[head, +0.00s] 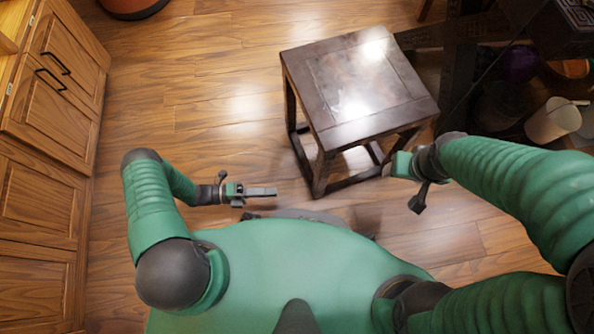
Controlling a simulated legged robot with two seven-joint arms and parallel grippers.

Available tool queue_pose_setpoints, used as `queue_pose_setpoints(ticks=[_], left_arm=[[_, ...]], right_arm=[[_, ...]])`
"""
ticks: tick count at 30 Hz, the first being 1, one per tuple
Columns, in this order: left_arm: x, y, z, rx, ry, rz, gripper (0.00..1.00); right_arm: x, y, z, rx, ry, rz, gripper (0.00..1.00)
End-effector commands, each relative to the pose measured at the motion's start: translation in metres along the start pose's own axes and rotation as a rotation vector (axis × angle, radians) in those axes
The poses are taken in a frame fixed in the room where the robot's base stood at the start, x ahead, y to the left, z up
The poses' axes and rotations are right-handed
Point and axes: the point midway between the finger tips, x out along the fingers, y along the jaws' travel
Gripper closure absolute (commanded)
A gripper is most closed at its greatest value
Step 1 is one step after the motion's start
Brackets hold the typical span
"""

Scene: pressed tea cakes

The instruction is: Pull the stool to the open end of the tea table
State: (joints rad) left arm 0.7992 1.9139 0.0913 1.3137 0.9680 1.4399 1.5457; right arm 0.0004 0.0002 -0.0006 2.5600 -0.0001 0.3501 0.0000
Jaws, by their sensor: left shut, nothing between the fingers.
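The stool (364,84), dark wood with a square glossy top, stands upright on the floor ahead of me, right of centre. My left gripper (262,191) is shut and empty, left of the stool's near leg and apart from it. My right gripper (398,165) is at the stool's near right side, close to a leg. Its fingertips do not show clearly, so I cannot tell whether it touches or grips the stool. Dark carved furniture (566,22) at the top right may be the tea table; only part of it shows.
Wooden cabinets (45,130) with dark handles line the left side. A white cup-like container (553,121) and other vessels sit at the right, beyond my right arm. A round brown pot (133,6) is at the top left. The floor (200,100) left of the stool is clear.

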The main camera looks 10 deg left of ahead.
Motion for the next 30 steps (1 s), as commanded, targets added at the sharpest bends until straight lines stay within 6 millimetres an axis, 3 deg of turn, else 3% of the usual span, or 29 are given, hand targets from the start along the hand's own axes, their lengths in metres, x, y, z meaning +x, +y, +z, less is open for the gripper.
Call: queue_pose_setpoints(ticks=[5, 15, 22, 30], left_arm=[[0.022, 0.000, 0.000, -0.005, 0.003, -0.014, 1.00], [0.097, 0.002, -0.001, -0.003, 0.006, -0.012, 1.00], [0.119, 0.002, 0.024, 0.000, 0.005, -0.011, 1.00], [0.124, -0.002, 0.028, -0.001, 0.005, -0.011, 1.00]], right_arm=[[0.002, 0.000, 0.000, 0.000, 0.001, 0.000, 0.38], [0.022, 0.000, 0.005, -0.001, 0.000, 0.000, 0.38], [0.039, 0.000, 0.009, -0.001, 0.000, 0.000, 0.38], [0.039, 0.000, 0.009, -0.001, 0.000, 0.000, 0.38]])
